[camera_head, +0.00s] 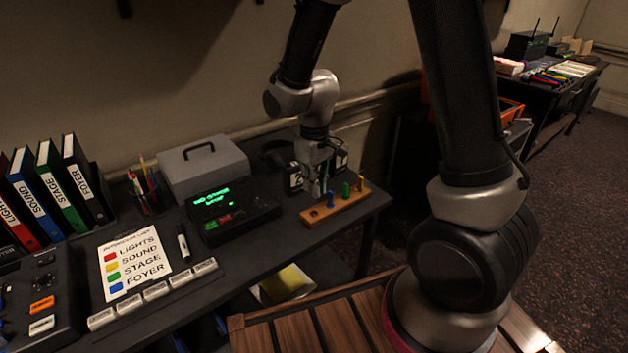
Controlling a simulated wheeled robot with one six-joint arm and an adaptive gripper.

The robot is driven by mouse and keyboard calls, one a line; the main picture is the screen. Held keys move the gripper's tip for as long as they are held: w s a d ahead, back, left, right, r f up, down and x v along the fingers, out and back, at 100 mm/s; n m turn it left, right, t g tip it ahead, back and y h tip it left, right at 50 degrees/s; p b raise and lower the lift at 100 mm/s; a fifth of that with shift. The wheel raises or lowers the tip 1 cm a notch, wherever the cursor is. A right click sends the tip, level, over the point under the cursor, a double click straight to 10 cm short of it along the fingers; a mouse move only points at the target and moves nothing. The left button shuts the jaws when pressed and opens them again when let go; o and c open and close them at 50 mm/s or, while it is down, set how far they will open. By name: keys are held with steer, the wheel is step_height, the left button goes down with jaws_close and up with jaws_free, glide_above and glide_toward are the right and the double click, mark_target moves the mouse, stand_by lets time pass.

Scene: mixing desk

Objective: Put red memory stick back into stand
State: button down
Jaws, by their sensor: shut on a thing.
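The wooden stand (345,208) sits near the right end of the dark desk. A blue stick (331,199), a green stick (346,190) and a yellow stick (360,186) stand upright in it. The left end of the stand has a dark round spot and no upright stick that I can make out. My gripper (316,190) points down, close above and behind that left end. It is shut on the red memory stick, which is mostly hidden between the fingers. I cannot tell whether the stick touches the stand.
A black console with a green-lit screen (212,200) stands left of the stand, before a grey cash box (203,170). A black marker (184,243), a label sheet (145,257) and several binders are further left. Dark boxes stand close behind my gripper.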

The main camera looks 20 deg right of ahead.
mark_target(314, 213)
steer(key=shift+w+m, duration=0.2)
steer(key=shift+m, duration=0.6)
steer(key=shift+f, duration=3)
steer(key=shift+f, duration=0.5)
steer(key=c, duration=1.5)
jaws_free()
